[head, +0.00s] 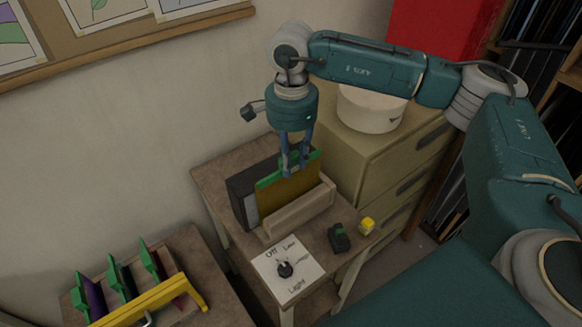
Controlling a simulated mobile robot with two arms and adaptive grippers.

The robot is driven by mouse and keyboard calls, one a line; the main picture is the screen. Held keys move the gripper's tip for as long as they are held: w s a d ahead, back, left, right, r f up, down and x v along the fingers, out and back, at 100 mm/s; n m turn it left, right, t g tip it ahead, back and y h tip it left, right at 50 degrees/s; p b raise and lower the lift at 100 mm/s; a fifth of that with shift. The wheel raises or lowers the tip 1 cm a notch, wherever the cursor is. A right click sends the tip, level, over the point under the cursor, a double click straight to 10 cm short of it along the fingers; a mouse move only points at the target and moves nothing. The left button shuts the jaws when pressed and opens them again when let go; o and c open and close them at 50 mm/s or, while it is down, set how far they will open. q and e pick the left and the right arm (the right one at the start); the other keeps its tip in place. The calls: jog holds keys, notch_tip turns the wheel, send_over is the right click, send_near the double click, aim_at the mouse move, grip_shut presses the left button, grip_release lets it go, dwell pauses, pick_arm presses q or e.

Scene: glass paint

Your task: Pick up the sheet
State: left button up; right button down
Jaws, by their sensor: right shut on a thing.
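A yellow-brown sheet (283,190) with a green top edge stands upright in a light wooden holder (301,212) on the small wooden table. My right gripper (293,170) points down from above and is shut on the sheet's upper green edge. The sheet's lower part is hidden behind the holder's front wall. My left gripper is not in view.
A dark box (243,204) stands just behind the holder. A drawer cabinet (376,150) is to the right. A rack with green clips (115,275) stands lower left.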

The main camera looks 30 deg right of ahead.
jog(key=shift+r, duration=0.75)
notch_tip(320, 180, up, 18)
jog(key=b, duration=0.2)
jog(key=shift+r+b, duration=0.25)
jog(key=shift+b, duration=0.05)
dwell(0.6)
